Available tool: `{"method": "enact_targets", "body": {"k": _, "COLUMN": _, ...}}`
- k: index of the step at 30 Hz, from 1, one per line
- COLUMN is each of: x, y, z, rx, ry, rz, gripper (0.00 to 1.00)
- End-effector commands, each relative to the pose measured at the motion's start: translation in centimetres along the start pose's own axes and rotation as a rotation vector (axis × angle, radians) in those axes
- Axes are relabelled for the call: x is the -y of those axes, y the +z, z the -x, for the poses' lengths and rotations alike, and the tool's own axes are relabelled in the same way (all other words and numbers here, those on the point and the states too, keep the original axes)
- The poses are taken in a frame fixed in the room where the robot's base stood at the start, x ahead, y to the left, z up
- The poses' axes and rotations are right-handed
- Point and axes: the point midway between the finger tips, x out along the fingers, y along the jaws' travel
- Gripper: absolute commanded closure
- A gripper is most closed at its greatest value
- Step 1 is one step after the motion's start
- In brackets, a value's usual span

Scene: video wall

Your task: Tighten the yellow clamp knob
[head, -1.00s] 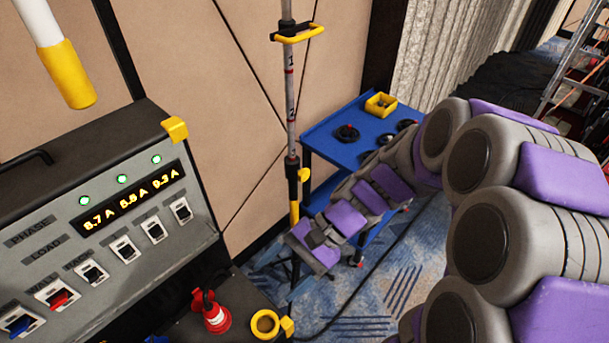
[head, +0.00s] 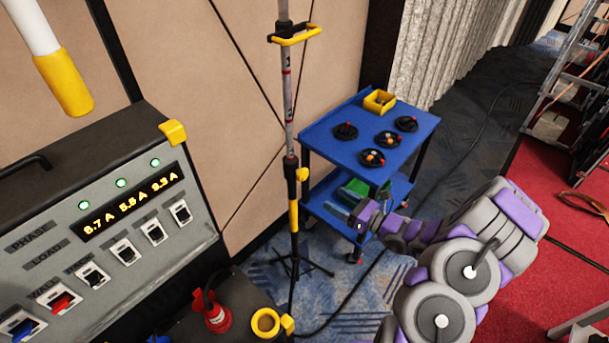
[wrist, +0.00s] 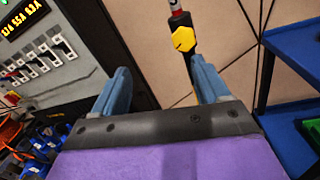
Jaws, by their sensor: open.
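The yellow clamp knob (head: 302,175) sits on the black collar of an upright telescopic stand pole (head: 289,100), with a yellow sleeve below it. In the wrist view the yellow knob (wrist: 183,38) faces me, ahead of the fingertips and closer to the right finger. My gripper (wrist: 160,78) is open and empty, its two blue fingers wide apart. In the head view my gripper (head: 340,208) is right of and below the knob, in front of the cart's lower shelf. The fingers look apart from the knob; the exact gap is unclear.
A blue cart (head: 340,150) with coiled cables and a yellow bin (head: 380,101) stands right of the pole. A green bin (head: 355,190) is on its lower shelf. A grey power panel (head: 100,240) stands left. A black cable crosses the carpet.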

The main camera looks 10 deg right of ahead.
Motion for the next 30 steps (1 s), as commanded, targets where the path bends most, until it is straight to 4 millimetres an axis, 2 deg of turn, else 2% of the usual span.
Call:
{"method": "enact_targets", "body": {"k": 3, "x": 2.0, "y": -1.7, "z": 1.4, "rx": 0.007, "ry": -0.080, "rz": -0.055, "gripper": 0.25}}
{"method": "enact_targets", "body": {"k": 6, "x": 2.8, "y": -2.3, "z": 1.7, "rx": 0.010, "ry": -0.107, "rz": -0.071, "gripper": 0.25}}
{"method": "enact_targets", "body": {"k": 11, "x": 3.0, "y": -2.4, "z": 0.5, "rx": 0.010, "ry": -0.109, "rz": -0.073, "gripper": 0.25}}
{"method": "enact_targets", "body": {"k": 30, "x": 4.2, "y": -2.3, "z": -11.5, "rx": 0.009, "ry": -0.105, "rz": -0.070, "gripper": 0.25}}
